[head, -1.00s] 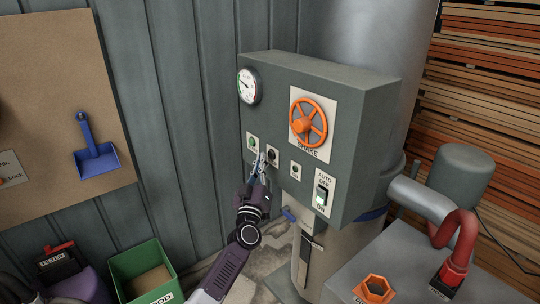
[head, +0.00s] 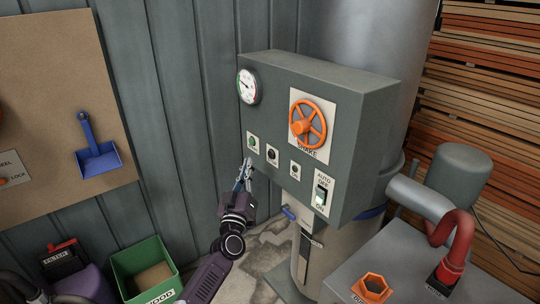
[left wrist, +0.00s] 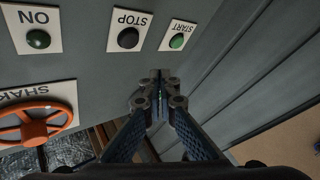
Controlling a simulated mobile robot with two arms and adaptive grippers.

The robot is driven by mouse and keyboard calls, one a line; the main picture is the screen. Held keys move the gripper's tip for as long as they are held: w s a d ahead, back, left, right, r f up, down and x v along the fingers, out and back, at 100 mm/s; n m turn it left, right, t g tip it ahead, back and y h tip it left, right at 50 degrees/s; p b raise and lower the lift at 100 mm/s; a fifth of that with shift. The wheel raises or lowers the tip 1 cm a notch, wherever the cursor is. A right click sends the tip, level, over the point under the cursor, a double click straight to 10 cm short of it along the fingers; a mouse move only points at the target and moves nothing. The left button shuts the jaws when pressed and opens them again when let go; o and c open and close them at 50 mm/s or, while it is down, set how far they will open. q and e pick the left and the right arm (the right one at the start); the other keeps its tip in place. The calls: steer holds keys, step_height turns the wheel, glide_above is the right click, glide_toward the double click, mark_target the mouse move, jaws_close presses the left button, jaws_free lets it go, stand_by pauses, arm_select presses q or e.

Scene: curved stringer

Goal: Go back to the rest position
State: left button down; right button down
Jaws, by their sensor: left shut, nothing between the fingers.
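My left gripper (head: 247,165) is shut and empty, held in front of the lower left edge of the grey control box (head: 350,95). In the left wrist view its closed fingers (left wrist: 157,95) point toward the box near a green START button (left wrist: 177,41) and a black STOP button (left wrist: 128,38), with a visible gap to them. The START button (head: 252,142) and the STOP button (head: 272,155) are uncovered in the head view. My right gripper is not in view.
The box also carries a gauge (head: 248,87), an orange handwheel (head: 308,124) and an AUTO/OFF/ON switch (head: 321,194). A green bin (head: 145,268) stands on the floor at left. A grey table (head: 375,258) with a red pipe (head: 457,245) is at right.

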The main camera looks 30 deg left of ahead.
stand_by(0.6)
